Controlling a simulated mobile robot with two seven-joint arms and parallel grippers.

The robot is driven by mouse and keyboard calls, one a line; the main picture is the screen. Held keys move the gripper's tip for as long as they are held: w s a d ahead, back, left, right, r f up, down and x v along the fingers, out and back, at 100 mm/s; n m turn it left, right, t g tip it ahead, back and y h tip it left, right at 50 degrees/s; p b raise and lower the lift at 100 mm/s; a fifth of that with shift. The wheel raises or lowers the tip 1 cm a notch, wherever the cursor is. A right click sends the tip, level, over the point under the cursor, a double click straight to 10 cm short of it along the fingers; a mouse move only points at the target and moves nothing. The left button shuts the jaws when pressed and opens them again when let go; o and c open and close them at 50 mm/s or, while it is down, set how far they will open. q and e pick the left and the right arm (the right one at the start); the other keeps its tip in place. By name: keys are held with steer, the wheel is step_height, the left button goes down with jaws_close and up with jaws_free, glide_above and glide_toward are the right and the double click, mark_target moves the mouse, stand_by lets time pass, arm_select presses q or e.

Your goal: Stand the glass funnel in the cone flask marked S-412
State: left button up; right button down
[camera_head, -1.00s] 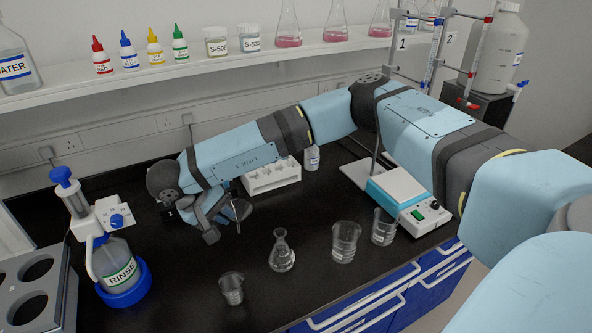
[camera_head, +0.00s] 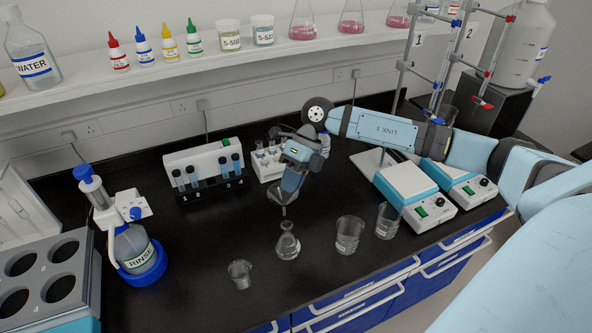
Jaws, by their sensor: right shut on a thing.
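My right gripper (camera_head: 289,187) points down over the bench and is shut on the glass funnel (camera_head: 280,198). The clear funnel shows just below the fingers, its stem pointing down and partly hard to make out. A small cone flask (camera_head: 288,245) stands upright on the black bench directly below. The stem's lower end shows close to the flask's mouth; I cannot tell whether it is inside or just above or behind it. No marking on this flask can be read. My left gripper is not in view.
Two beakers (camera_head: 349,236) (camera_head: 387,221) stand right of the flask, and a smaller beaker (camera_head: 240,274) stands front left. Hotplates (camera_head: 415,196) are at right. A tube rack (camera_head: 270,165) is behind the gripper.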

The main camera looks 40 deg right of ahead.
steer(key=shift+d+r+m+t, duration=0.3)
steer(key=shift+d+m+t, duration=0.2)
steer(key=shift+m, duration=0.3)
step_height(320, 180, down, 5)
steer(key=b, duration=0.3)
steer(key=shift+f, duration=0.15)
stand_by(0.8)
steer(key=shift+f+b, duration=1.45)
steer(key=shift+f, duration=0.55)
stand_by(0.5)
